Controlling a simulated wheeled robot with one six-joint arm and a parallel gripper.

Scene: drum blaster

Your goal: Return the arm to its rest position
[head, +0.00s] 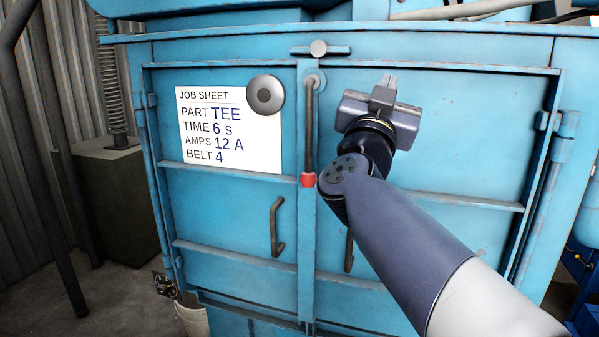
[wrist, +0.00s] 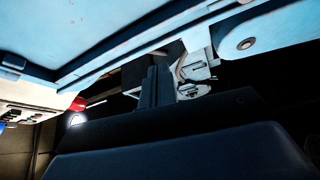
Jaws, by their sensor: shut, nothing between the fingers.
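My gripper (head: 385,88) is in front of the upper part of the blue cabinet's right door (head: 455,150) in the head view, at the end of my raised arm. Its fingers are together, with nothing between them. In the wrist view the shut fingers (wrist: 158,88) point up, away from the dark gripper body. I cannot tell the exact gap between the gripper and the door.
A vertical lever with a red end (head: 308,180) hangs at the door seam, left of my gripper. A job sheet (head: 230,150) under a round grey disc (head: 265,95) is on the left door. Door handles (head: 276,228) stick out lower down. A grey-green box (head: 115,195) stands left.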

